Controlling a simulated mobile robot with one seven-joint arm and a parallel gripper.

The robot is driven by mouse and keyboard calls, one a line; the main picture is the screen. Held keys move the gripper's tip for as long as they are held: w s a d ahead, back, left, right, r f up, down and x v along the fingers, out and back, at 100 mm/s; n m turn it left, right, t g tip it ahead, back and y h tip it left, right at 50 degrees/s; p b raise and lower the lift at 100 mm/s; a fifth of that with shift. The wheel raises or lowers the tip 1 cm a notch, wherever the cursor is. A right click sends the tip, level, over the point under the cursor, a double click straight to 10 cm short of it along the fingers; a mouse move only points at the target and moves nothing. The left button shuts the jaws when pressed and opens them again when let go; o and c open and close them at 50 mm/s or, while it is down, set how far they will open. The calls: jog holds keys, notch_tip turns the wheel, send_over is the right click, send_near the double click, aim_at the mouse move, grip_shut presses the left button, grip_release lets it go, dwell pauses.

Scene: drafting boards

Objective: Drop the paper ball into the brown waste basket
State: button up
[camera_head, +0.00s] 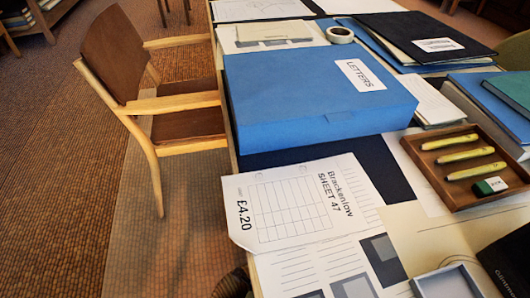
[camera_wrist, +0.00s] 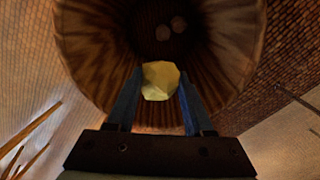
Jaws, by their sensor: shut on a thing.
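My gripper (camera_wrist: 160,84) is shut on a pale yellow crumpled paper ball (camera_wrist: 160,78), held between its two blue fingers in the wrist view. Beyond the ball is the round mouth of the brown waste basket (camera_wrist: 90,58), with ribbed, wood-toned walls. The ball shows in front of the basket's opening, towards the near side. Its exact height against the rim is hard to tell. In the head view, my gripper and the ball do not show.
A table holds a blue letters box (camera_head: 310,98), a printed sheet (camera_head: 295,205) overhanging its left edge, and a wooden tray (camera_head: 440,165) with markers. A wooden chair (camera_head: 120,60) stands left of the table. A dark object (camera_head: 232,284) shows at the bottom edge, unclear.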

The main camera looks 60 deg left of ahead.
notch_tip(320, 180, down, 2)
jog(key=shift+f+b, duration=0.2)
jog(key=shift+b, duration=0.6)
jog(key=shift+r, duration=0.1)
jog(key=o, duration=1.4)
jog(key=shift+c, duration=0.2)
notch_tip(320, 180, up, 8)
jog(key=p, duration=0.4)
jog(key=shift+w+f, duration=0.15)
jog(key=shift+f, duration=0.1)
